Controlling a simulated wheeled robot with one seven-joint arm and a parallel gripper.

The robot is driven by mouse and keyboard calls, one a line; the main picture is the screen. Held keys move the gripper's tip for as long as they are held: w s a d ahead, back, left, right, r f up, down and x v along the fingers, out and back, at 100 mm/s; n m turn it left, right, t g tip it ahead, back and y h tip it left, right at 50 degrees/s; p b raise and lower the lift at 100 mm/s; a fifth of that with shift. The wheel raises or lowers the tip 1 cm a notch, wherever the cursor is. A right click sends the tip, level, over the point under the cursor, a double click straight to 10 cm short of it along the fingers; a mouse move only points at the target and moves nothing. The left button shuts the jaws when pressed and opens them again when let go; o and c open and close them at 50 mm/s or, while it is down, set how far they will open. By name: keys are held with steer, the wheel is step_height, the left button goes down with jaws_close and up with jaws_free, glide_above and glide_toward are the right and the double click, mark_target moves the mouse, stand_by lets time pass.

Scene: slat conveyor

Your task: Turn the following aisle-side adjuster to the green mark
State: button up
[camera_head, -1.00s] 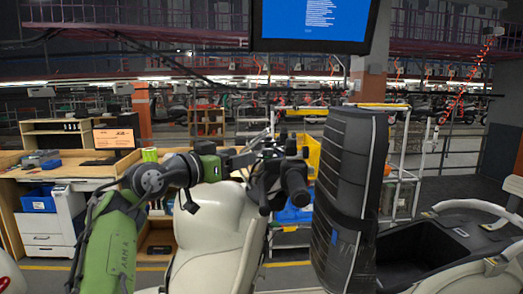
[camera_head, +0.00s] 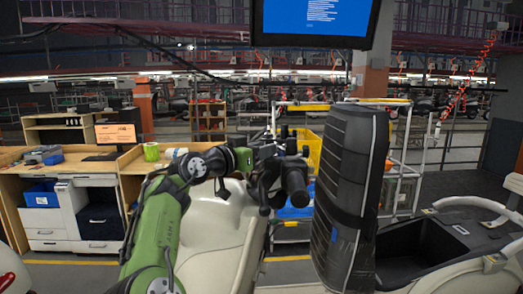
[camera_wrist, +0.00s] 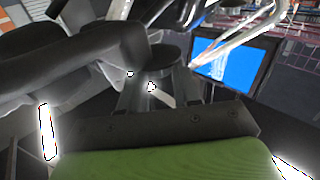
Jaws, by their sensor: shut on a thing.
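My gripper (camera_head: 268,172) is at the dark handlebar area of a cream scooter (camera_head: 222,235), left of a tall black padded part (camera_head: 350,165). In the wrist view, the two dark fingers of my gripper (camera_wrist: 158,92) reach forward from the green body and are shut on a small dark round part (camera_wrist: 157,62). This looks like the adjuster, but its grip is dark and partly hidden. A thick black handlebar grip (camera_wrist: 85,52) passes close by on the left. I cannot make out a green mark in either view.
A second cream scooter body with an open black compartment (camera_head: 420,250) stands at the right. A wooden workbench (camera_head: 70,165) with a blue bin (camera_head: 40,194) is at the left. A monitor (camera_head: 315,22) hangs overhead, and a white rack (camera_head: 405,160) stands behind.

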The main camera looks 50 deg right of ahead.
steer(key=shift+c, duration=0.5)
steer(key=p, duration=0.1)
steer(key=g+p, duration=0.1)
steer(key=p, duration=0.1)
steer(key=shift+w+d+r+m+g, duration=0.1)
steer(key=shift+w+r+m+g, duration=0.05)
steer(key=shift+r+m+g, duration=0.2)
steer(key=m+g+p, duration=0.1)
steer(key=p, duration=0.1)
steer(key=g+p, duration=0.1)
steer(key=p, duration=0.1)
steer(key=shift+w+r+m+g+y, duration=0.15)
steer(key=shift+m+g+y, duration=0.1)
steer(key=shift+m+y, duration=0.15)
steer(key=shift+d+m+g, duration=0.1)
steer(key=shift+m+g, duration=0.25)
steer(key=shift+g, duration=0.25)
steer(key=shift+w+f+m+g+y, duration=0.1)
steer(key=shift+f+m+g+y, duration=0.1)
steer(key=shift+m+g+y, duration=0.3)
steer(key=shift+f+g, duration=0.4)
steer(key=o, duration=1.1)
steer(key=shift+c, duration=0.2)
